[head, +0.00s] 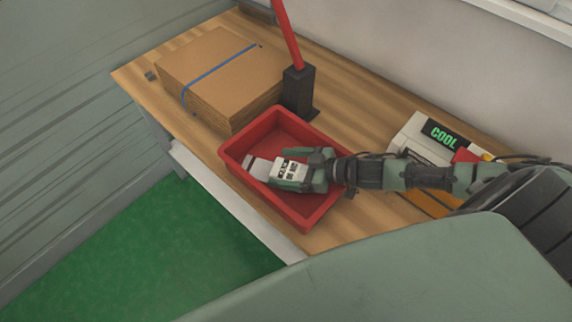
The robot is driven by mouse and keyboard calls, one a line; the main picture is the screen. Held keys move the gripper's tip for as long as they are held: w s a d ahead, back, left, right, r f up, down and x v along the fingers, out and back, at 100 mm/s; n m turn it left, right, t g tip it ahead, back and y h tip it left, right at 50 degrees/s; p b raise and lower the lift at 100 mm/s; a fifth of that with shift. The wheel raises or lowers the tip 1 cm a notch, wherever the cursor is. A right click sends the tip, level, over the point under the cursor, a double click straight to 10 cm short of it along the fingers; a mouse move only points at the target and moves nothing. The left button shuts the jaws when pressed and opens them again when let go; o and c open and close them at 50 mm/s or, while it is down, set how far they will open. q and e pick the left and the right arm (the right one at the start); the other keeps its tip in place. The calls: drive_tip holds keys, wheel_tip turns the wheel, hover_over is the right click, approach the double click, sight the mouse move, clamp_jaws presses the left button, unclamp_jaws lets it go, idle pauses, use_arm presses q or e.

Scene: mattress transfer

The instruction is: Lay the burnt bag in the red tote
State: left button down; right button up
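The red tote (238,146) sits on the wooden bench, open side up. My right gripper (257,167) reaches in from the right and is over the tote's inside, pointing left. Its pale grey fingertips show near the tote's left wall, but their gap cannot be made out. The gripper and wrist hide part of the tote's floor. I cannot make out the burnt bag; the visible floor of the tote looks bare. My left gripper is out of view.
A cardboard stack (215,72) with a blue strap lies left of the tote on the wooden bench (345,125). A black stand (298,92) with a red pole rises behind the tote. A device marked COOL (440,135) stands right, near my arm. Green floor (150,255) lies in front.

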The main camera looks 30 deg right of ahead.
drive_tip(key=shift+r, duration=0.2)
drive_tip(key=shift+s+d, duration=0.15)
drive_tip(key=p+v, duration=0.1)
drive_tip(key=v, duration=0.9)
drive_tip(key=shift+v, duration=0.8)
